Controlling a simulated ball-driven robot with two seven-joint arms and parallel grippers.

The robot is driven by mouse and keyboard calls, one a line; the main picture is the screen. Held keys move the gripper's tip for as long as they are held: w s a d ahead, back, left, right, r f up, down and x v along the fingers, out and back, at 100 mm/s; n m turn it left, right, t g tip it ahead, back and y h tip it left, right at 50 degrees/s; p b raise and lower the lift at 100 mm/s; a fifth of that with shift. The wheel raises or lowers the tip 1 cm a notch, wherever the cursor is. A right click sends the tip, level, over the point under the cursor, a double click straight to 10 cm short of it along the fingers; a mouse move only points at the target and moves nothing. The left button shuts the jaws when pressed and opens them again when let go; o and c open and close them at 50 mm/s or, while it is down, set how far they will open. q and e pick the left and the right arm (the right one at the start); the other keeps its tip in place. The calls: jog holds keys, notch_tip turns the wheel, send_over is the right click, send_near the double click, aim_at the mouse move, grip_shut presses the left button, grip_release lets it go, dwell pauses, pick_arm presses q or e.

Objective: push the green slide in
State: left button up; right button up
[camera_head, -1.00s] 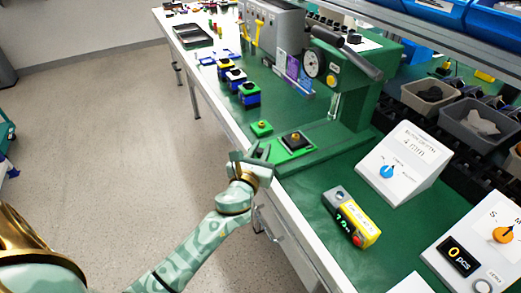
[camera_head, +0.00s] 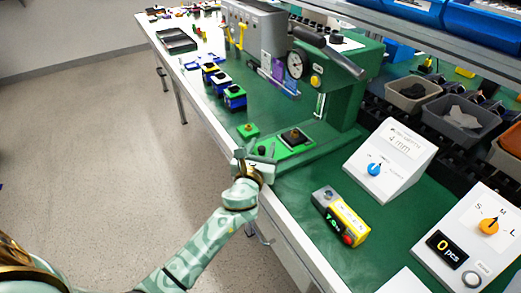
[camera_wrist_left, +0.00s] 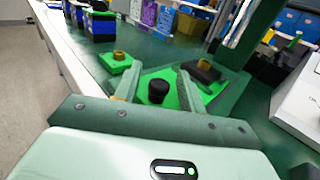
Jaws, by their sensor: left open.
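The green slide (camera_head: 283,152) is a bright green plate at the foot of the dark green press (camera_head: 335,90). A dark part with a brass top (camera_head: 294,135) sits on it. My left gripper (camera_head: 259,154) is at the slide's near left end, by the table's edge. In the left wrist view my left gripper (camera_wrist_left: 155,88) is open, its fingers on either side of a black knob (camera_wrist_left: 158,93) on the slide (camera_wrist_left: 172,76). I cannot tell whether the fingers touch the knob. My right gripper is not in view.
A small green block with a brass knob (camera_head: 248,130) lies left of the slide.

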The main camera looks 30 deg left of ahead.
pick_arm(q)
jog(key=p+v, duration=0.1)
jog(key=v, duration=1.5)
jog(key=shift+p, duration=0.4)
jog(key=shift+s+d, duration=0.1)
jog(key=shift+s, duration=0.05)
